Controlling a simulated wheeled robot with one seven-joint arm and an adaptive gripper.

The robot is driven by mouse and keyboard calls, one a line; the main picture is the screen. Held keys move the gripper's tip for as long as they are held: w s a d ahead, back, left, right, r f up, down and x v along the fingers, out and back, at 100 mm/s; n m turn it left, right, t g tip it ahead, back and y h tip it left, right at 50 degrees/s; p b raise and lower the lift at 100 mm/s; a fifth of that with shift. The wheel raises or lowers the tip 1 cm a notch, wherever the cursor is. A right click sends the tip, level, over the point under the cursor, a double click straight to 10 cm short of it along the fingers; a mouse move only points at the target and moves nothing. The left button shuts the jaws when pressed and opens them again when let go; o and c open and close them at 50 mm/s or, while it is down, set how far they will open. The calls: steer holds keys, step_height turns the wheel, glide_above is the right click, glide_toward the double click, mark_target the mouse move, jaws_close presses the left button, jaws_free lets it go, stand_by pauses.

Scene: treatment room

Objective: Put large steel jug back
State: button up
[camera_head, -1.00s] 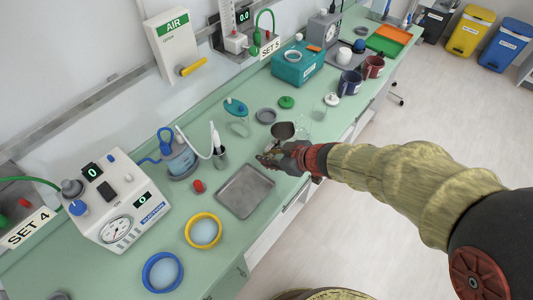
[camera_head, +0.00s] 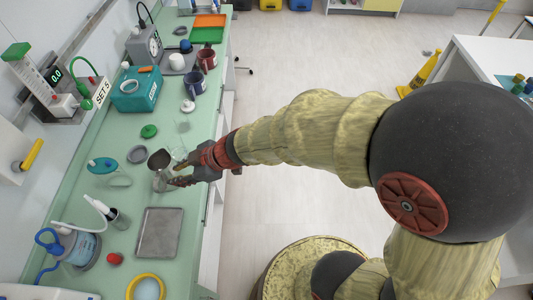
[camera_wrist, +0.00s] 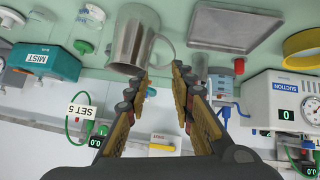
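The large steel jug (camera_head: 159,159) appears to stand upright on the green counter, its dark open mouth showing in the head view. In the wrist view the jug (camera_wrist: 133,40) is a big grey cylinder, and its handle (camera_wrist: 170,47) points right towards my fingers. My gripper (camera_head: 175,174) is beside the jug, at its near side. In the wrist view my gripper (camera_wrist: 163,72) has its fingertips apart, close to the handle. I cannot tell whether the handle lies between them or just beyond. Part of the jug's body is hidden by my gripper in the head view.
A steel tray (camera_head: 159,234) lies near the gripper. A grey dish (camera_head: 137,154), a green lid (camera_head: 149,131), a clear glass (camera_head: 182,124) and a steel cup with a white-handled tool (camera_head: 119,219) are close by. A teal box (camera_head: 135,92) and mugs (camera_head: 195,83) stand farther back.

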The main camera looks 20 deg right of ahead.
steer(key=w+d+r+m+t+h, duration=0.3)
steer(key=w+d+r, duration=0.1)
steer(key=d+r, duration=0.25)
steer(key=w+d+r+m+t+h, duration=0.25)
steer(key=d+r, duration=0.25)
steer(key=d, duration=0.3)
steer(key=s+d+r+m+h, duration=0.2)
steer(key=d, duration=0.3)
steer(key=s+d+r+m+h, duration=0.2)
steer(key=d, duration=0.3)
steer(key=s+d+m+g+y, duration=0.1)
steer(key=s+m+g, duration=0.4)
steer(key=s, duration=1.3)
